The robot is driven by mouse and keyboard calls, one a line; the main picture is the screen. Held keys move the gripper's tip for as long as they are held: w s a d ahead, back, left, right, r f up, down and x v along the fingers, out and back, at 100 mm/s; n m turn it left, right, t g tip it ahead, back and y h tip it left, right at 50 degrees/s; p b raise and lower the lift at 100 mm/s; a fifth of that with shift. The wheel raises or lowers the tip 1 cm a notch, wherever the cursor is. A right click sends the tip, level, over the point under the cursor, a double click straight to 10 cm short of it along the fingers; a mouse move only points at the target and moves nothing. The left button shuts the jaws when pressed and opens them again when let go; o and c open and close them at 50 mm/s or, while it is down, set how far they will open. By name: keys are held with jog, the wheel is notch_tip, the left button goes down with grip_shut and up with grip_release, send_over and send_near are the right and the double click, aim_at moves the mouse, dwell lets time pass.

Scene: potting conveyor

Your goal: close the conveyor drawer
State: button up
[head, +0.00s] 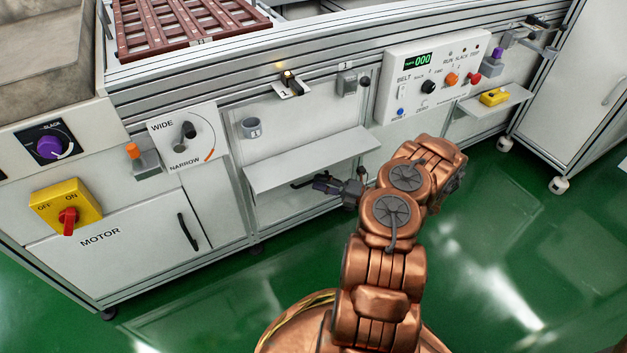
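A black bar handle (302,184) shows just under the front edge of a flat white shelf-like panel (310,160) on the conveyor's front. The light front below the panel (290,207) appears to be the drawer. The panel hides its top, so I cannot tell how far out it stands. My dark gripper (328,184) is at the right end of the handle, under the panel's front edge, with its fingers pointing left. It is small in the head view. I cannot tell whether it touches the handle or whether its fingers are apart.
A motor cabinet (120,250) with its own black handle (188,232) is to the left. A control box (432,78) and a small shelf with a yellow item (494,97) are to the right. Green floor (540,240) is clear at the right.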

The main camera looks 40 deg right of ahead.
jog(key=v, duration=0.9)
dwell(0.3)
